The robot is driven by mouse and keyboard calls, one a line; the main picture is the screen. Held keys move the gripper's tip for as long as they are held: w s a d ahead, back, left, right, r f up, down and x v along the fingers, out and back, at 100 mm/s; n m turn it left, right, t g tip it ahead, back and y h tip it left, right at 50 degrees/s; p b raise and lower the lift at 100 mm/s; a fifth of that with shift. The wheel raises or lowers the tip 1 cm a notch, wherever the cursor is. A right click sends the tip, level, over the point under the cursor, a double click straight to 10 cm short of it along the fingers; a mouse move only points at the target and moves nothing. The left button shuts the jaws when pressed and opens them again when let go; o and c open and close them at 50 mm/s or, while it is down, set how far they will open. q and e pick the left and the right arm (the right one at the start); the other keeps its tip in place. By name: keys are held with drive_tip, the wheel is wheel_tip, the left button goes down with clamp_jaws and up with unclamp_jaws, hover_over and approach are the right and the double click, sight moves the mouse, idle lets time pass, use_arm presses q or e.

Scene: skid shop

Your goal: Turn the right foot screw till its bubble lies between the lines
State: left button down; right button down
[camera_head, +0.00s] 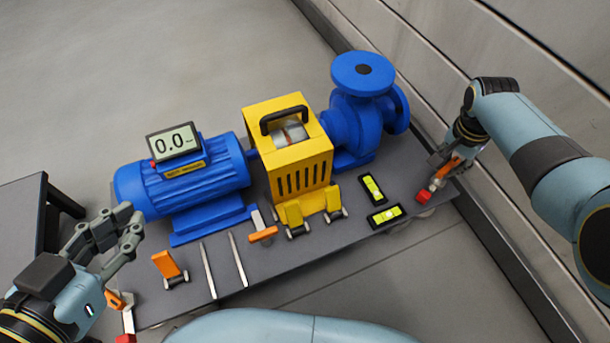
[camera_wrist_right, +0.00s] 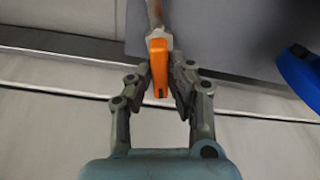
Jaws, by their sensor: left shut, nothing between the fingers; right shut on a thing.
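My right gripper (camera_head: 452,158) is shut on the orange handle (camera_head: 446,168) of the right foot screw, at the skid's right corner by a red block (camera_head: 423,196). In the right wrist view the orange handle (camera_wrist_right: 158,65) stands between the fingers (camera_wrist_right: 160,82), with a pale shank beyond it. Two levels with yellow-green vials, an upper one (camera_head: 372,188) and a lower one (camera_head: 384,216), lie on the skid left of that corner. Their bubbles are too small to place against the lines. My left gripper (camera_head: 130,212) is shut and empty, above the skid's left end.
The grey skid (camera_head: 330,227) carries a blue motor (camera_head: 190,185) with a 0.0 display (camera_head: 173,142), a yellow guard (camera_head: 290,150) and a blue pump (camera_head: 365,115). Another orange handle (camera_head: 115,300) is at the left corner. Two rods lie in front. A wall (camera_head: 500,50) runs close along the right.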

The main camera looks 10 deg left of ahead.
drive_tip(key=shift+r+n+p, duration=0.2)
drive_tip(key=shift+n+p, duration=0.2)
drive_tip(key=shift+n, duration=0.5)
drive_tip(key=shift+w+f+n, duration=0.1)
drive_tip(key=shift+f+n, duration=0.05)
drive_tip(key=shift+n, duration=0.25)
use_arm(q)
drive_tip(key=shift+w+r, duration=0.1)
drive_tip(key=shift+r, duration=0.4)
use_arm(e)
drive_tip(key=c, duration=1.1)
unclamp_jaws()
drive_tip(key=shift+a, duration=0.1)
use_arm(q)
drive_tip(key=shift+r, duration=0.1)
use_arm(e)
wheel_tip(320, 180, up, 7)
drive_tip(key=p, duration=0.6)
use_arm(q)
wheel_tip(320, 180, up, 7)
drive_tip(key=w+t, duration=0.1)
drive_tip(key=shift+w+r, duration=0.2)
drive_tip(key=shift+w, duration=0.2)
